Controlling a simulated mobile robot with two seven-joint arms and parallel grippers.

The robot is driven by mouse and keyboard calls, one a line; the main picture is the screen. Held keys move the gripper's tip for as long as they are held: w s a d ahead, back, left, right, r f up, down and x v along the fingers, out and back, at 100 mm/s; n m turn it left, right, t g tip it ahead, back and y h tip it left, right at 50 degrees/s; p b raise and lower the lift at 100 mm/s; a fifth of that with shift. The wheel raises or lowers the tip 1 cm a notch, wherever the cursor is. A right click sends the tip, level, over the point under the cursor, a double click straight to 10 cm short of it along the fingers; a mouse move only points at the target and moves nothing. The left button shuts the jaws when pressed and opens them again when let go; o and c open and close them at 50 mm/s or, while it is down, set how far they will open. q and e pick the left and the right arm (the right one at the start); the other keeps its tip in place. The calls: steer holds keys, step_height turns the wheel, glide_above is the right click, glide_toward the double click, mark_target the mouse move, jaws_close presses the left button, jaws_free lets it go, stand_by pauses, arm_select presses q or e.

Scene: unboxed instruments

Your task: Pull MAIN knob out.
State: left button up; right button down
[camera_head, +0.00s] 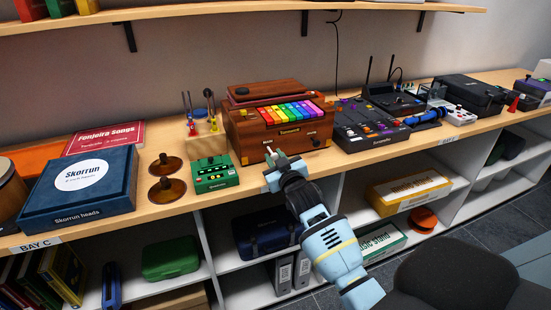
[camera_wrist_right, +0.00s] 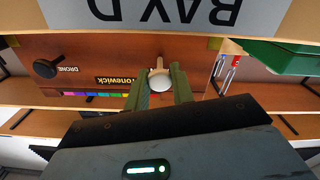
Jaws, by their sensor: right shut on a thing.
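A wooden instrument box (camera_head: 265,125) with a row of rainbow keys stands on the bench in the head view. In the wrist view its front panel (camera_wrist_right: 100,58) appears upside down, with a black knob (camera_wrist_right: 45,68) marked DRONE. A pale round knob (camera_wrist_right: 159,79) on a stem shows between my right gripper's fingers; no MAIN label is legible. My right gripper (camera_head: 276,154) is at the lower left of the box front, shut on this knob, with one finger (camera_wrist_right: 139,92) on each side. In the head view the fingers mostly hide the knob. My left gripper is not in view.
A green pedal (camera_head: 213,175) stands close to the left of my right gripper. A black mixer (camera_head: 365,122) is to the right of the box. The BAY D label (camera_wrist_right: 165,10) and shelf edge lie just below the knob. A dark chair (camera_head: 455,285) is in front.

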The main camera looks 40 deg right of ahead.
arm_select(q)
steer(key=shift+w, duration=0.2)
arm_select(e)
steer(key=c, duration=1.2)
jaws_free()
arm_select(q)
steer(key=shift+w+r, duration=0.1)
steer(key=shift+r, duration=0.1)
arm_select(e)
steer(key=v, duration=0.8)
steer(key=shift+d, duration=0.1)
steer(key=shift+f, duration=0.1)
